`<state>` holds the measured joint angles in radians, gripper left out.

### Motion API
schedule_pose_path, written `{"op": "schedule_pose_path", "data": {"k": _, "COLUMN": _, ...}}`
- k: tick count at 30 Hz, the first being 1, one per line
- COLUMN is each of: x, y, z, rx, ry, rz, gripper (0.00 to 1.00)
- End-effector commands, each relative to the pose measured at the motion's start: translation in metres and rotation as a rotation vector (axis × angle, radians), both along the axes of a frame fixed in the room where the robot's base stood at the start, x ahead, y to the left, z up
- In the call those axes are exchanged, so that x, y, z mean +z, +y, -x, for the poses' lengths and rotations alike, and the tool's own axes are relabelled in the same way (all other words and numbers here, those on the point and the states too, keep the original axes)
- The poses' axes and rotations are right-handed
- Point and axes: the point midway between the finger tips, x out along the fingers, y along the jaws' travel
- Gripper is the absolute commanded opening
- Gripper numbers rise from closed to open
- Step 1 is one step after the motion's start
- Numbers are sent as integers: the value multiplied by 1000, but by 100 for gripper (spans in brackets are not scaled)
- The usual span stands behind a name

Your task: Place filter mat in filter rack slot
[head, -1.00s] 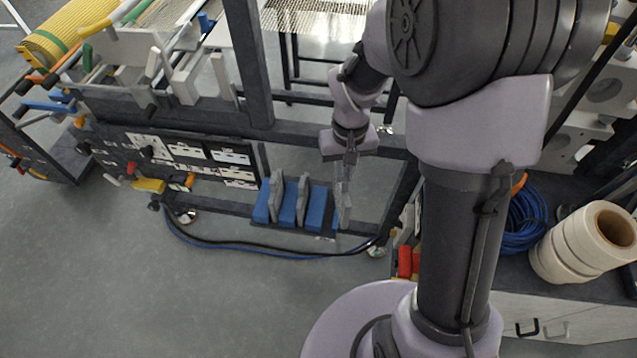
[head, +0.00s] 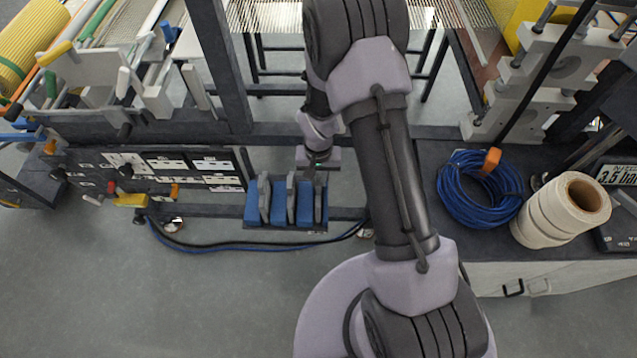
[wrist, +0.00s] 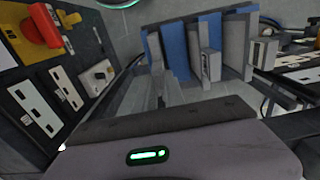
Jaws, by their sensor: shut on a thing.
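The filter rack (head: 252,207) is a low row of blue blocks with gaps between them. It also shows at the top of the wrist view (wrist: 175,48). Two grey filter mats (head: 264,199) (head: 291,199) stand upright in its left and middle gaps. My gripper (head: 316,178) is shut on a third grey filter mat (head: 318,203), at the rack's right-hand gap. This mat is upright, between blue blocks, at about the height of the others. In the wrist view my fingers (wrist: 163,92) reach to the rack's near end. I cannot tell whether the mat touches the bottom.
A control panel (head: 165,170) with switches stands left of the rack, and its red knob (wrist: 41,24) is close in the wrist view. A dark frame bar (head: 270,135) runs behind. A blue cable coil (head: 480,190) and white rolls (head: 560,210) lie on the right bench.

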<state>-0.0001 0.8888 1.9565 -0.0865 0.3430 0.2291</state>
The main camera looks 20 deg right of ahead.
Motion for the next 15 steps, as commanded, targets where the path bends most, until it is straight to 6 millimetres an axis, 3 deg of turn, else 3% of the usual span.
{"op": "schedule_pose_path", "data": {"k": 1, "x": -10, "y": 0, "z": 0, "rx": 0, "ry": 1, "rz": 0, "gripper": 0}}
{"op": "schedule_pose_path", "data": {"k": 11, "x": -13, "y": 0, "z": 0, "rx": 1, "ry": 0, "rz": 0, "gripper": 0}}
{"op": "schedule_pose_path", "data": {"k": 12, "x": -11, "y": 0, "z": 0, "rx": 1, "ry": 0, "rz": 0, "gripper": 22}}
{"op": "schedule_pose_path", "data": {"k": 15, "x": -11, "y": 0, "z": 0, "rx": 1, "ry": 0, "rz": 0, "gripper": 36}}
